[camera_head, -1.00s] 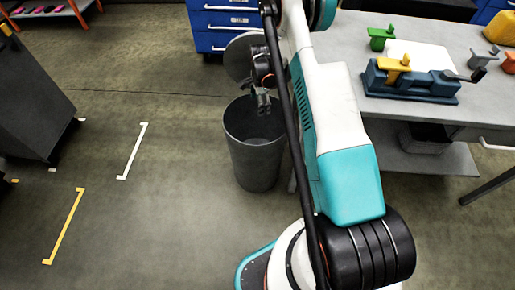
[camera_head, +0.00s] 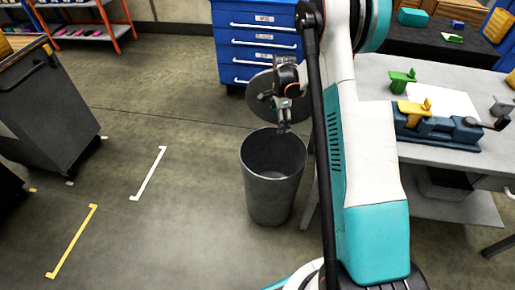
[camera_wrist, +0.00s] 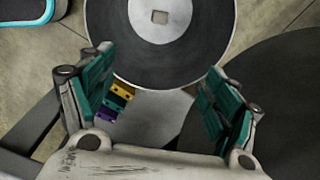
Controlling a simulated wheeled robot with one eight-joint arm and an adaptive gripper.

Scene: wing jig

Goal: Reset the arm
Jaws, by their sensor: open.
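My gripper (camera_head: 284,128) hangs above the back rim of a dark grey bin (camera_head: 272,195), at the end of my white and teal arm. In the wrist view my gripper (camera_wrist: 160,97) is open, its two teal-padded fingers wide apart. I see nothing held between them. A round dark ring with a paler centre (camera_wrist: 160,15) lies beyond the fingertips and looks like the bin seen from above. A small square shows in its centre.
A grey worktable (camera_head: 375,72) at right carries a blue fixture with a yellow piece (camera_head: 415,110) and a green piece (camera_head: 402,80). A blue drawer cabinet (camera_head: 256,45) stands behind the bin. A dark cart (camera_head: 45,115) is at left. Floor between cart and bin is clear.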

